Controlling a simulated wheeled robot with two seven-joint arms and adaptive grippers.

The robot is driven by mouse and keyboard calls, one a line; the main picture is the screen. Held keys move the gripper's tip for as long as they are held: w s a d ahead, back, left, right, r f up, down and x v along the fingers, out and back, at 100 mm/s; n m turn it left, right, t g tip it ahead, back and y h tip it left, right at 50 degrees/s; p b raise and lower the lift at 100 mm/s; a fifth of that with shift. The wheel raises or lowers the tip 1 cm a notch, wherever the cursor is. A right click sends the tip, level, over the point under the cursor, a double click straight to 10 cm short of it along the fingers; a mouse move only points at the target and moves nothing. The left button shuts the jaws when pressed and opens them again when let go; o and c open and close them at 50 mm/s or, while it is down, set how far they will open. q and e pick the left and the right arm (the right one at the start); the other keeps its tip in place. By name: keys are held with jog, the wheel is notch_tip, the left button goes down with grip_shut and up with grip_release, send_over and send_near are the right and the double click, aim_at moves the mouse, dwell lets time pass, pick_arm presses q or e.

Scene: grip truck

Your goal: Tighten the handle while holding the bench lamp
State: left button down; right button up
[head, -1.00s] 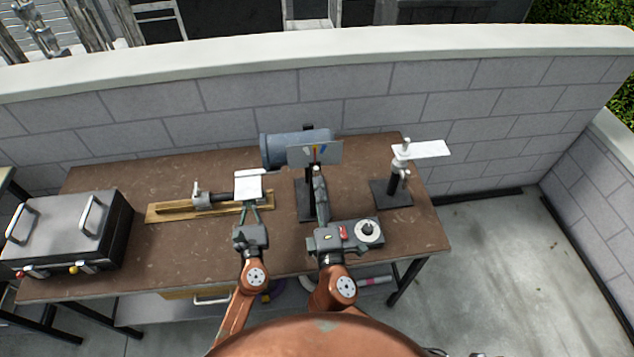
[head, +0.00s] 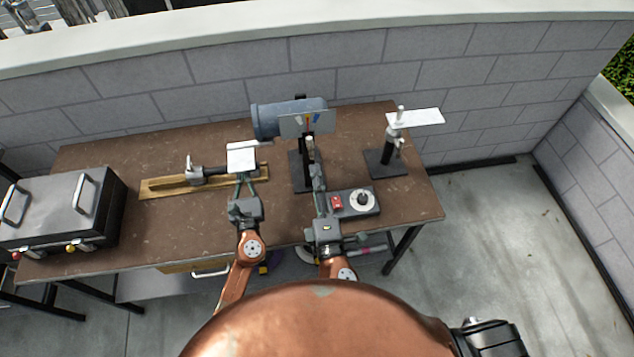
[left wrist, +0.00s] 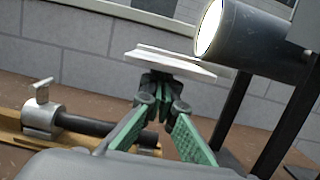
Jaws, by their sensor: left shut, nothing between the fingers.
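The bench lamp (head: 285,120) is a grey-blue cylinder on a dark upright post at the back of the table. It also shows in the left wrist view (left wrist: 250,35), with a glowing round face turned left. A small pale upright piece (head: 310,146) below the lamp may be the handle; it is partly hidden. My left gripper (head: 242,178) is shut and empty just below a white plate (head: 242,158); whether it touches the plate is unclear. My right gripper (head: 316,172) points at the lamp post; its fingertips overlap the post, and their opening is unclear.
A clamp on a wooden board (head: 160,187) lies left of the lamp. A stand with a white plate (head: 388,165) is at the right. A grey control box (head: 370,206) sits beside my right gripper. A silver-lidded grill (head: 55,210) fills the left end.

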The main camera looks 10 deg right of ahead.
pick_arm(q)
jog(key=s+f+b, duration=0.1)
jog(key=s+f, duration=0.2)
jog(key=s, duration=1)
jog(key=shift+f+b, duration=0.3)
jog(key=shift+b, duration=0.05)
dwell(0.8)
dwell(0.4)
